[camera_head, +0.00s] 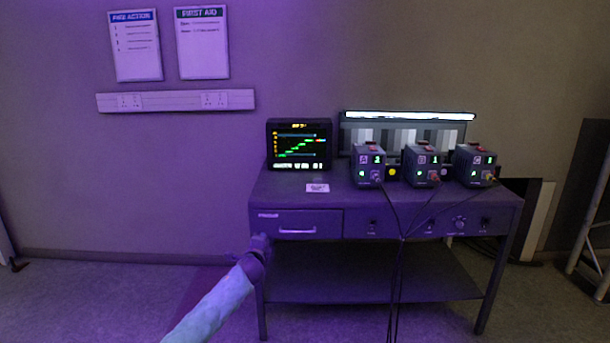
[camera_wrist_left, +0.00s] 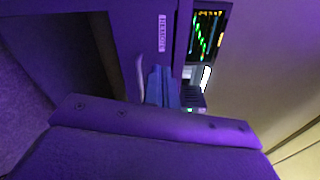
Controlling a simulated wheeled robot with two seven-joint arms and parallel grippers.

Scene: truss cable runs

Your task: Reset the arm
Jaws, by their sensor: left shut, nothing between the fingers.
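My left arm (camera_head: 215,308) comes in from the lower left. My left gripper (camera_head: 262,240) is at the front left corner of the desk, by the left end of the drawer (camera_head: 325,224). It also shows in the left wrist view (camera_wrist_left: 162,86), with its fingers shut and nothing between them. A pale curved piece, which looks like the drawer handle (camera_wrist_left: 140,76), is close beside the fingers; I cannot tell whether they touch. The drawer looks closed. My right gripper is not in view.
The desk (camera_head: 286,189) carries a monitor (camera_head: 299,145), a small card (camera_head: 318,188) and three boxes, one of them at the left (camera_head: 368,165). Dark cables (camera_head: 397,265) hang down in front. A lower shelf (camera_head: 350,272) runs beneath. Floor to the left is clear.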

